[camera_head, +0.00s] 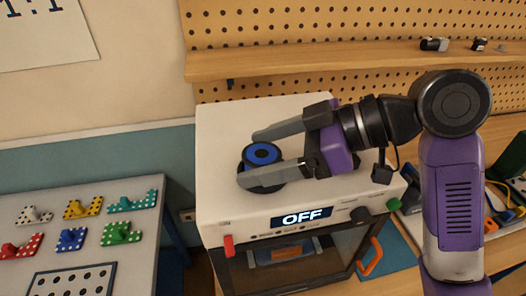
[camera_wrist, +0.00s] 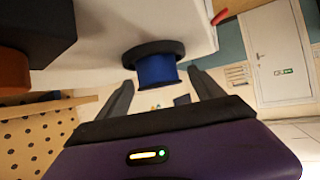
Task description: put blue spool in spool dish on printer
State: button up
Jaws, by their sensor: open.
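The blue spool (camera_head: 262,152), a blue ring with a dark centre, stands upright on the white printer (camera_head: 225,125). Its base is at the dark round spool dish (camera_head: 247,160), and it appears to sit in it. In the wrist view, the spool (camera_wrist: 157,71) shows against the wide black dish (camera_wrist: 152,49), with the printer's white top behind. My gripper (camera_head: 249,158) is open, one finger on the far side of the spool and one on the near side. The near finger hides part of the dish. In the wrist view, the fingers (camera_wrist: 161,80) are apart from the spool's sides.
A pegboard shelf (camera_head: 300,60) runs behind. A table with coloured perforated parts (camera_head: 70,240) stands at left. The printer's left top is clear.

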jog(key=b+v, duration=0.3)
jog(key=v, duration=0.9)
jog(key=shift+b, duration=0.3)
jog(key=shift+r, duration=0.1)
